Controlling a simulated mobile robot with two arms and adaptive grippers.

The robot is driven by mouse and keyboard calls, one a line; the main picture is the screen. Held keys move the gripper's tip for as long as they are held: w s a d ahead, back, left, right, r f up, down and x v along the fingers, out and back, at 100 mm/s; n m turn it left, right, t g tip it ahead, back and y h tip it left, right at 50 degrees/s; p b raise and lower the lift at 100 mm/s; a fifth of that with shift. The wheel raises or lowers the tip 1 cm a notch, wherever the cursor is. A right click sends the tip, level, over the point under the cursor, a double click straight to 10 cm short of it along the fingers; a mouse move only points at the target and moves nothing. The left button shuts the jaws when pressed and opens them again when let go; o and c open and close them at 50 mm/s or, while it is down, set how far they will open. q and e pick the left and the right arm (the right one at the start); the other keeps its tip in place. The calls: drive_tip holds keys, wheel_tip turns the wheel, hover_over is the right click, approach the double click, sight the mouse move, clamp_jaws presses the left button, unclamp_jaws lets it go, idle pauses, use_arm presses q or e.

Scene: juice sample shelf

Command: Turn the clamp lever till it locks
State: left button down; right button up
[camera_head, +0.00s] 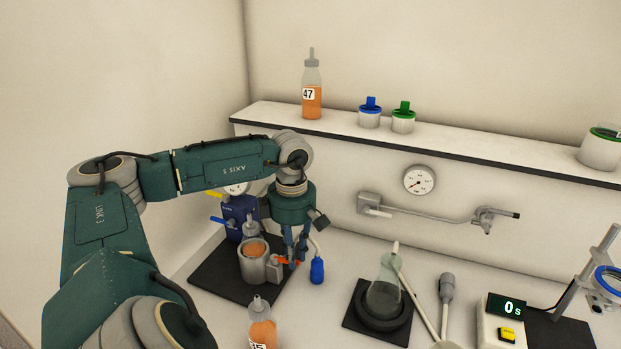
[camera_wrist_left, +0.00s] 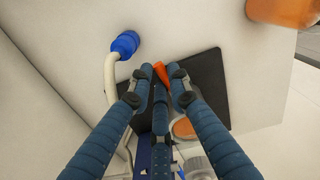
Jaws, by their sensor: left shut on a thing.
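The orange clamp lever (camera_head: 283,261) sits on a small grey clamp block (camera_head: 273,271) beside a round grey holder (camera_head: 253,268). A bottle of orange juice (camera_head: 254,248) stands in the holder. My left gripper (camera_head: 294,261) reaches down from above and is shut on the lever. In the left wrist view the lever (camera_wrist_left: 161,72) shows between the fingertips (camera_wrist_left: 159,82), with its far end sticking out past them. The fingers hide part of the lever, and whether it is locked cannot be told. My right gripper is not in view.
A dark mat (camera_head: 215,275) lies under the holder, with a blue device (camera_head: 238,218) behind. A blue bulb on a hose (camera_head: 317,270) is just right of the gripper. Another juice bottle (camera_head: 262,325) stands in front. A flask (camera_head: 384,290) stands to the right.

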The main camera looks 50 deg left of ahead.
use_arm(q)
drive_tip(key=m+b, duration=0.1)
drive_tip(key=s+m+b, duration=0.1)
drive_tip(key=shift+d+f+m, duration=0.1)
drive_tip(key=shift+d+m, duration=0.2)
drive_tip(key=shift+m, duration=0.1)
drive_tip(key=shift+s+d+r+m+b, duration=0.1)
drive_tip(key=shift+s+m+b, duration=0.4)
drive_tip(key=shift+m+b, duration=0.7)
drive_tip(key=shift+s+d+r+m+b, duration=0.1)
drive_tip(key=shift+s+m+b, duration=0.55)
drive_tip(key=shift+m, duration=0.8)
drive_tip(key=shift+s+d+r+m+b, duration=0.1)
drive_tip(key=shift+s+m+b, duration=0.3)
drive_tip(key=shift+m+b, duration=0.85)
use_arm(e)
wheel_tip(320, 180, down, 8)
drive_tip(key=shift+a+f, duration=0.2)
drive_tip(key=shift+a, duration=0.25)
use_arm(q)
drive_tip(key=shift+a, duration=0.1)
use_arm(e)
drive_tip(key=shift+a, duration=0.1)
